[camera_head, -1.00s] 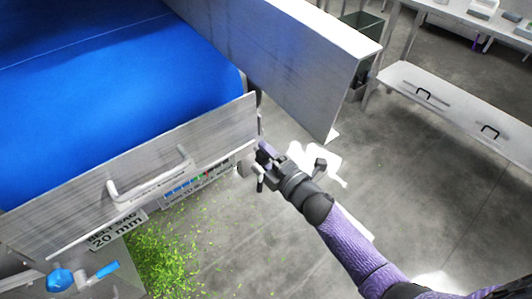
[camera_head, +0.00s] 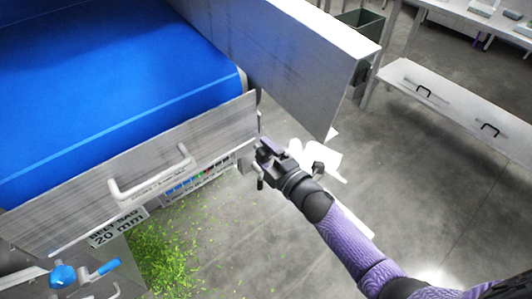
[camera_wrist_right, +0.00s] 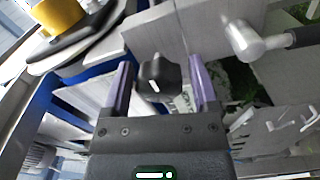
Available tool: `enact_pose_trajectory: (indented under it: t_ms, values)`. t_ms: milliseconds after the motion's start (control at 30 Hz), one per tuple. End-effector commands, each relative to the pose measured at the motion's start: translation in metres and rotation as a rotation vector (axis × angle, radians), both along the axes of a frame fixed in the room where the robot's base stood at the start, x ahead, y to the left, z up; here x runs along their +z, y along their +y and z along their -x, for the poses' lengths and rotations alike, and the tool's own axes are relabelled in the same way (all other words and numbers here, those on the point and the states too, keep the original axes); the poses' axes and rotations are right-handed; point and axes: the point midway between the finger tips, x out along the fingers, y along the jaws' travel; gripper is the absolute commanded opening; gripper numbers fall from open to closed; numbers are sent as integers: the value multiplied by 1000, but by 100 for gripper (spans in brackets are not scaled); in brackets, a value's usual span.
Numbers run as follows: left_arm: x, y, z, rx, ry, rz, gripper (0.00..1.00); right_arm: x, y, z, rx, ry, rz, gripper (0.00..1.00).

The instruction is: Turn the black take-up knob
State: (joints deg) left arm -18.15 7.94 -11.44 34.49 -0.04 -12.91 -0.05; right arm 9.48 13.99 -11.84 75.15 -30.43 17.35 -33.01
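The black take-up knob (camera_wrist_right: 158,78) shows in the right wrist view, with a pale mark on its face. My right gripper (camera_wrist_right: 160,85) has its two purple fingers on either side of the knob, with a gap visible on both sides; it is open. In the head view my right gripper (camera_head: 264,158) is at the near right corner of the conveyor's metal side panel, and I cannot make out the knob there. The blue belt (camera_head: 90,90) carries a light blue cross line. My left gripper is not in view.
A "BELT SAG 20 mm" sign (camera_head: 118,229) and a gauge strip (camera_head: 200,181) sit below the panel's handle (camera_head: 150,184). Green scraps (camera_head: 165,255) litter the floor. A tall metal plate (camera_head: 275,65) rises behind my right gripper. A blue-handled fitting (camera_head: 62,277) is at lower left.

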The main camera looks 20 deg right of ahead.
Motion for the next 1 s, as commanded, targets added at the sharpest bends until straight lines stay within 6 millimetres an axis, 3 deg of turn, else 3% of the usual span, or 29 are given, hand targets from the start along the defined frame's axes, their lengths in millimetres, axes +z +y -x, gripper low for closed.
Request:
enact_pose_trajectory:
  t_ms: [67, 400, 800, 1000]
  values:
    - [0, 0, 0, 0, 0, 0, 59, 0, 0, 0, 0, 0, 0, 94]
    - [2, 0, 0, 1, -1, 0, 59, 1, -2, 4, -1, 0, 0, 94]
    - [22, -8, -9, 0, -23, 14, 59, 1, -30, 82, -1, 1, -1, 94]
    - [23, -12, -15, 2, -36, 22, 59, 0, -34, 94, 0, 0, 1, 94]
